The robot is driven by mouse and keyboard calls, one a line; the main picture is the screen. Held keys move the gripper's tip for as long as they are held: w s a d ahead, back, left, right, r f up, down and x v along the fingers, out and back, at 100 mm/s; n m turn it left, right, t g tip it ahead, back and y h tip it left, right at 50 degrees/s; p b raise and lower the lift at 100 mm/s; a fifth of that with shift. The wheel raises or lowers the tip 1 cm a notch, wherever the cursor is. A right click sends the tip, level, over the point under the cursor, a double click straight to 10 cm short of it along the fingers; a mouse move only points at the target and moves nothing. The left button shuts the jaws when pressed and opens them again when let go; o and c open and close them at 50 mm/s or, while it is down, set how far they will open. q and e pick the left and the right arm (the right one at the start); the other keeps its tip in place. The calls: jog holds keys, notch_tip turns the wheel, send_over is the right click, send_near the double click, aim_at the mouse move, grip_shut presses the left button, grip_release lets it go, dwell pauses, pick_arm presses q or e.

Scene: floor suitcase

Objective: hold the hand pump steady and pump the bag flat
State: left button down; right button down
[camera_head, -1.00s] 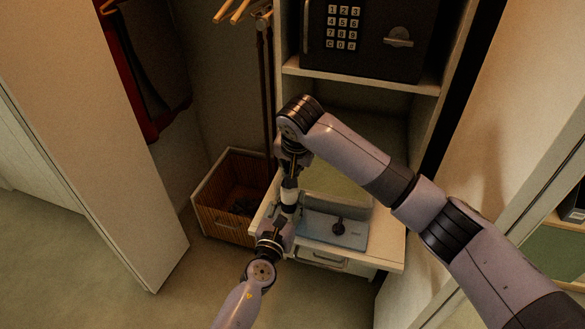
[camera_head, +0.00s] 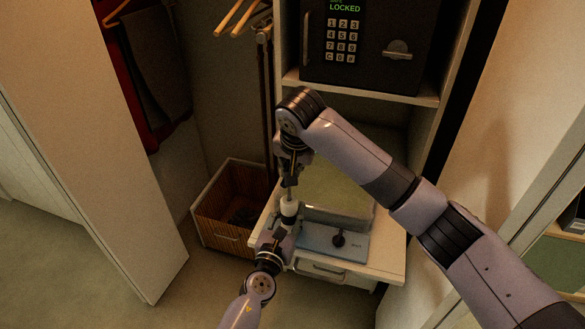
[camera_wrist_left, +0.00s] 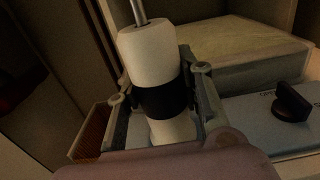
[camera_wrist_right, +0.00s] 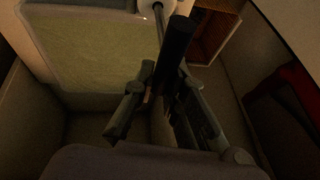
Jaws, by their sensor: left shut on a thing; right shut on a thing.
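The hand pump has a white barrel (camera_head: 289,209) with a black band, standing roughly upright; it fills the middle of the left wrist view (camera_wrist_left: 152,55). My left gripper (camera_head: 282,222) is shut around the barrel at its black band. A thin metal rod (camera_wrist_left: 139,10) comes out of the barrel's top. My right gripper (camera_head: 290,170) is above, shut on the pump's black handle (camera_wrist_right: 177,45), with a length of rod showing below it. The bag (camera_head: 338,188) is a greenish slab behind the pump; it also shows in the right wrist view (camera_wrist_right: 100,45). A hose is not discernible.
A blue-grey device (camera_head: 318,241) with a black knob (camera_head: 339,238) lies on the white shelf (camera_head: 390,262) before the bag. A dark safe (camera_head: 365,40) sits above. A wicker basket (camera_head: 235,205) stands left on the floor. A white door panel (camera_head: 95,150) is farther left.

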dwell(0.3)
notch_tip(320, 180, down, 4)
jog(key=shift+f, duration=0.1)
dwell(0.7)
dwell(0.5)
jog(key=c, duration=0.8)
grip_release()
jog(key=s+a+r, duration=0.3)
jog(key=s+r, duration=0.3)
jog(key=s, duration=0.3)
jog(key=shift+s, duration=0.3)
dwell(0.5)
